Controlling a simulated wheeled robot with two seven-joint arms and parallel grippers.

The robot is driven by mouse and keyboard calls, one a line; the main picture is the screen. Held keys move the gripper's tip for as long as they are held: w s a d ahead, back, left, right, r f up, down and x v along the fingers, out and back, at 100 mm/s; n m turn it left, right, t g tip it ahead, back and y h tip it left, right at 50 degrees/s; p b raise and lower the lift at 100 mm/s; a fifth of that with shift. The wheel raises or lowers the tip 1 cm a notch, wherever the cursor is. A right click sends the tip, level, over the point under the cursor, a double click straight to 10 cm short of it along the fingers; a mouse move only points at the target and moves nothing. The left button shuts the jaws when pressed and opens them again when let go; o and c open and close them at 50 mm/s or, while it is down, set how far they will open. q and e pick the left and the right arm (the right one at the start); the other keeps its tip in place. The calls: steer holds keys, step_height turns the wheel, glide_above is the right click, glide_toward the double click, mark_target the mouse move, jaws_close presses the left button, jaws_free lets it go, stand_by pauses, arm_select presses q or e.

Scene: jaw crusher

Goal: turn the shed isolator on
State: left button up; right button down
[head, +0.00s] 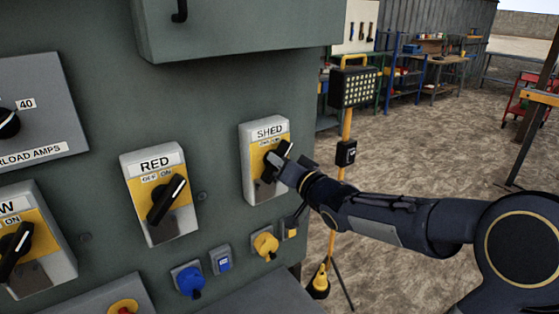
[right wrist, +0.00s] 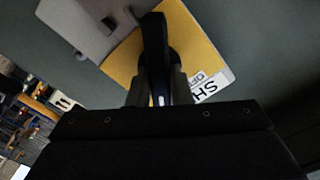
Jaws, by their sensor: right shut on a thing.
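The shed isolator (head: 253,186) is a grey box with a yellow plate and a SHED label, at the right of the green panel in the head view. Its black rotary handle (right wrist: 153,38) shows in the right wrist view, standing out from the yellow plate (right wrist: 190,40). My right gripper (head: 274,165) is at the front of the isolator, shut on this handle, with one finger on each side of it. The gripper hides part of the handle in the head view, so I cannot tell its exact setting. My left gripper is not in view.
The RED isolator (head: 156,222) stands to the left, its handle tilted to the upper right. Blue (head: 188,280) and yellow (head: 265,246) sockets sit below. A yellow work-light stand (head: 346,125) is just right of the panel. Workbenches (head: 440,70) stand far behind on open ground.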

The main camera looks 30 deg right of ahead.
steer(key=shift+m, duration=0.9)
steer(key=c, duration=1.3)
jaws_free()
steer(key=s, duration=0.7)
steer(key=shift+s+d+b, duration=0.35)
steer(key=shift+s, duration=0.05)
